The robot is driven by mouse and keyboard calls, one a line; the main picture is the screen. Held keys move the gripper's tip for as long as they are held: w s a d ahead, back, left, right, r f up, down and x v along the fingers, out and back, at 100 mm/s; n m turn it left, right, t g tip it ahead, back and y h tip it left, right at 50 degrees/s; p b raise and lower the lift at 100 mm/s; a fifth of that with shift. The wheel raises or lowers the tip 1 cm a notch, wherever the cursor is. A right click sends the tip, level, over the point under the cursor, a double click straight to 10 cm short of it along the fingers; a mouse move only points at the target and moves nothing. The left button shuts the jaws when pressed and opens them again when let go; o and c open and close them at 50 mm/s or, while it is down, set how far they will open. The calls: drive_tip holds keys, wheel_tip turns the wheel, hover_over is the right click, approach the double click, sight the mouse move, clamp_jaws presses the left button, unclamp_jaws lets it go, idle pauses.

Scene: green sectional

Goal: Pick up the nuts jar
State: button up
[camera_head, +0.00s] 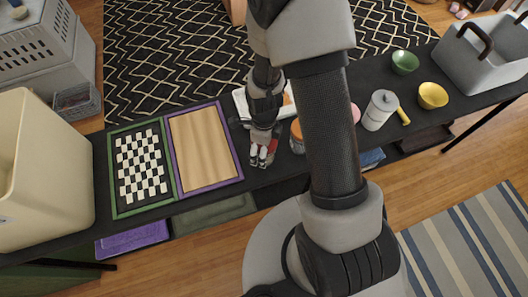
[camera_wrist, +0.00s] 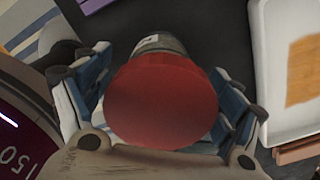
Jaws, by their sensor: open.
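A cylindrical container with a round red lid (camera_wrist: 162,100) fills the middle of the wrist view; I take it for the nuts jar, though I cannot read its label. A grey-white part of its side shows past the lid. My gripper (camera_head: 262,157) is open, with its fingers on either side of the container; contact is unclear. In the head view only a little red shows at the fingers. Another jar with an orange top (camera_head: 297,131) stands just right of my gripper, partly hidden by my arm.
A purple-framed tray (camera_head: 236,160) and a checkered board (camera_head: 140,166) lie to the left. A white tray (camera_wrist: 262,110) is close by. A white canister (camera_head: 380,109), yellow bowl (camera_head: 432,95) and green bowl (camera_head: 405,62) stand to the right. The table's front edge is near my gripper.

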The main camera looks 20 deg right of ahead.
drive_tip(key=shift+f, duration=0.15)
drive_tip(key=shift+c, duration=0.2)
drive_tip(key=c, duration=1.1)
drive_tip(key=shift+c, duration=0.2)
wheel_tip(320, 180, up, 20)
drive_tip(key=p, duration=0.7)
drive_tip(key=shift+f, duration=0.2)
drive_tip(key=shift+r+n, duration=0.25)
drive_tip(key=shift+n, duration=0.95)
drive_tip(key=n, duration=0.3)
